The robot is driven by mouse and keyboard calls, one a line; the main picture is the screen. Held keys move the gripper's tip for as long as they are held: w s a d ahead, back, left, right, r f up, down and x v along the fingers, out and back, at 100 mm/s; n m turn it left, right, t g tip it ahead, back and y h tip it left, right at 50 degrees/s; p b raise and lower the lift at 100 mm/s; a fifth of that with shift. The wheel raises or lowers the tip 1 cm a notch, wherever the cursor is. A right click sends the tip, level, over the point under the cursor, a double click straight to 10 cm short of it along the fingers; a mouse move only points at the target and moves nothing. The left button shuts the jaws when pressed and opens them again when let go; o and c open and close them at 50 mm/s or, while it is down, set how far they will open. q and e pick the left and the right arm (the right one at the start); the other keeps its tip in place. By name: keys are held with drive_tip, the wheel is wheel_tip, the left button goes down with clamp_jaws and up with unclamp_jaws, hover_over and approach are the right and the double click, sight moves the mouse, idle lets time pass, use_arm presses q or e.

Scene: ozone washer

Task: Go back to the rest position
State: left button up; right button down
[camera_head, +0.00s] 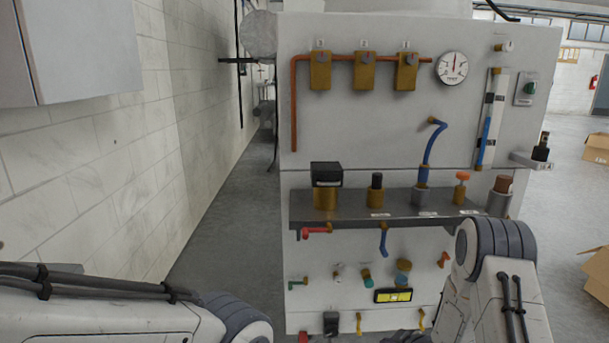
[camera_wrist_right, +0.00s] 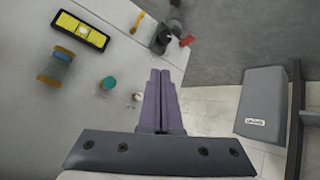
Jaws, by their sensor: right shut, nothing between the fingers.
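My right gripper (camera_wrist_right: 160,72) shows in the right wrist view with its two purple-grey fingers side by side. It is shut and empty, in front of the lower part of the white washer panel (camera_head: 360,130). In the head view my right arm comes in at the lower right and hides part of the panel. My left arm comes in at the lower left, and its gripper is out of view.
The grey shelf (camera_head: 400,203) carries several fittings. A yellow-faced display (camera_head: 393,295) sits low on the panel and also shows in the wrist view (camera_wrist_right: 81,30). A tiled wall (camera_head: 90,150) stands left. Grey floor (camera_head: 225,200) between wall and panel is clear.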

drive_tip(key=s+a+r+g+h, duration=0.1)
drive_tip(key=s+a+r+g, duration=0.1)
drive_tip(key=s+a+r, duration=0.35)
drive_tip(key=s+a+r+g+h, duration=0.1)
drive_tip(key=s+a+r, duration=0.2)
drive_tip(key=a+r, duration=0.55)
drive_tip(key=s+a+r+g, duration=0.1)
drive_tip(key=s+r+g, duration=0.15)
drive_tip(key=s, duration=0.65)
drive_tip(key=s+a+r+g, duration=0.15)
drive_tip(key=s+r, duration=0.25)
drive_tip(key=s, duration=0.4)
drive_tip(key=s+a+r+g, duration=0.1)
drive_tip(key=s+r+g, duration=0.15)
drive_tip(key=s, duration=0.65)
wheel_tip(320, 180, up, 32)
drive_tip(key=p, duration=3.1)
drive_tip(key=shift+f+m+t, duration=0.15)
drive_tip(key=shift+m+t, duration=0.15)
drive_tip(key=shift+t, duration=0.15)
drive_tip(key=shift+w+a+f, duration=0.1)
drive_tip(key=shift+w+a, duration=0.05)
